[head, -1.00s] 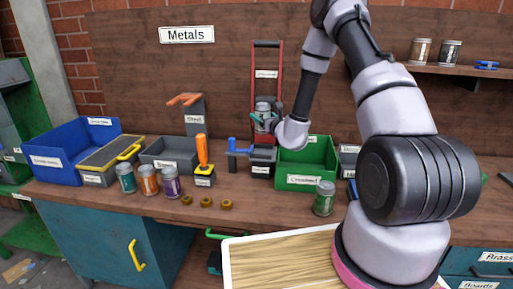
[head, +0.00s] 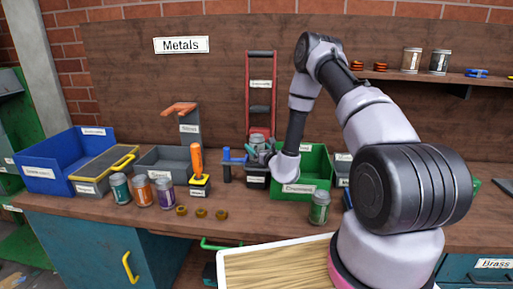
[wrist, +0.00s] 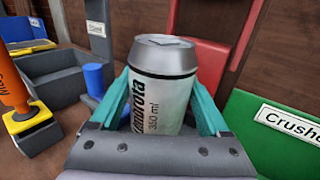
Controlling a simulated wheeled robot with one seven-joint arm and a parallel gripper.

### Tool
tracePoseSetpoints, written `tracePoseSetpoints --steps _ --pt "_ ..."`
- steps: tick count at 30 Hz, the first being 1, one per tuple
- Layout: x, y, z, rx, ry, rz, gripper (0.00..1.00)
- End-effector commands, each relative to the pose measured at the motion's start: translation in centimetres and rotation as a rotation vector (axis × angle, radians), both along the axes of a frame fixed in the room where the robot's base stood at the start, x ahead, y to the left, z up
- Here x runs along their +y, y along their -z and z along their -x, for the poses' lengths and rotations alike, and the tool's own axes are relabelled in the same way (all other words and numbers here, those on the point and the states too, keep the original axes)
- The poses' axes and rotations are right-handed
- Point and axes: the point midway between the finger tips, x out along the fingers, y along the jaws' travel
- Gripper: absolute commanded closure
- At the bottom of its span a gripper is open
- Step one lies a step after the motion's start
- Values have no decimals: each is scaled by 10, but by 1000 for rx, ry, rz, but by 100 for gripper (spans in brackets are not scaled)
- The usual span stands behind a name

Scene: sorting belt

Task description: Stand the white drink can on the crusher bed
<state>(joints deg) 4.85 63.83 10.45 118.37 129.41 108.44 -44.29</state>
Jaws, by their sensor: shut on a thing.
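The white drink can (wrist: 163,95), with a silver top and dark lettering, stands roughly upright between the teal fingers of my gripper (wrist: 166,100) in the wrist view. My gripper is shut on it. In the head view my gripper (head: 260,147) and the can are small and partly hidden by the wrist, in front of the lower part of the tall red crusher frame (head: 273,95). Red crusher parts also show behind the can in the wrist view (wrist: 205,65). The crusher bed is hidden, so I cannot tell whether the can touches it.
A green can (head: 319,208) stands before the bin. Several coloured cans and brass rings (head: 201,213) sit at the bench front left.

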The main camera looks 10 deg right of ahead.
Motion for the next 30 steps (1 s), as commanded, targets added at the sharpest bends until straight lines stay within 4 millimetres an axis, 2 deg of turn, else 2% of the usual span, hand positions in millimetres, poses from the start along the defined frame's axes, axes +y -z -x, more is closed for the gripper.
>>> tracePoseSetpoints --steps 2,3,4,14,17,30 --pt "0 3 0 1 0 0 72" --pt "0 3 0 0 0 0 9" --pt "0 3 0 0 0 0 0" --pt "0 -1 1 0 0 1 0" --pt "-4 0 13 3 0 1 0" --pt "-28 0 97 4 2 -1 0"
